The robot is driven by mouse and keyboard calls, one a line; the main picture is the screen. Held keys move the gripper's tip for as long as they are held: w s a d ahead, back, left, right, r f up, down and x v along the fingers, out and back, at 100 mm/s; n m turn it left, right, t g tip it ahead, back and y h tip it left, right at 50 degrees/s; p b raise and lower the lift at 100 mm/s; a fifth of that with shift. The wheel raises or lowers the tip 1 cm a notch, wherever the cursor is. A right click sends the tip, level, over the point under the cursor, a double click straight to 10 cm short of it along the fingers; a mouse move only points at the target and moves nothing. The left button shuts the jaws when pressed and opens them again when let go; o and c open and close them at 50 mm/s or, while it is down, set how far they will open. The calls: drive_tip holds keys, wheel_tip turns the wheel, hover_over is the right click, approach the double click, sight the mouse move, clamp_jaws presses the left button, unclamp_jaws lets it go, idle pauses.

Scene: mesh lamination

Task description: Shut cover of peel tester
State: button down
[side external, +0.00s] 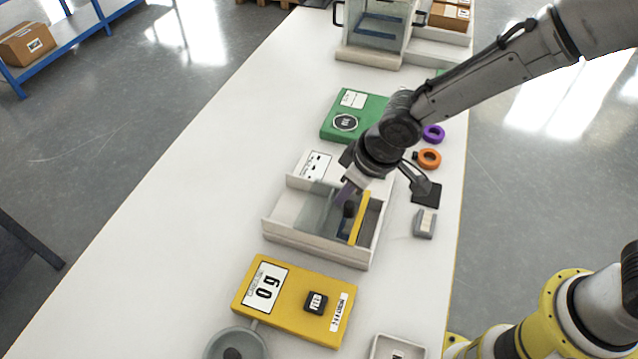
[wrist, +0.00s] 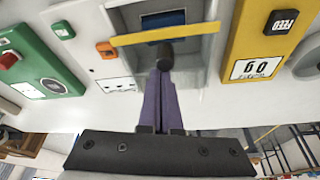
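The peel tester (side external: 282,238) is a pale, low box in the middle of the table. Its cover looks like a grey, see-through panel (side external: 312,212) with a yellow bar (side external: 360,218) across its right end. A black knob (side external: 349,208) stands beside the bar. In the wrist view the knob (wrist: 165,55) is just ahead of my gripper's (wrist: 164,74) purple fingertips. The fingers are together, with nothing visible between them. Whether they touch the knob is unclear.
A yellow scale reading 0 g (side external: 300,300) stands close in front of the tester. A green device (side external: 350,112) stands behind it. Purple (side external: 433,134) and orange (side external: 429,158) rings, a black pad (side external: 427,196) and a grey block (side external: 425,224) lie to the right. The table's left side is clear.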

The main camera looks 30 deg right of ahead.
sight(358, 211)
drive_tip(key=s+d, duration=0.2)
drive_tip(key=shift+s+d, duration=0.35)
drive_tip(key=shift+s+d+f, duration=0.1)
drive_tip(key=shift+s+d, duration=0.05)
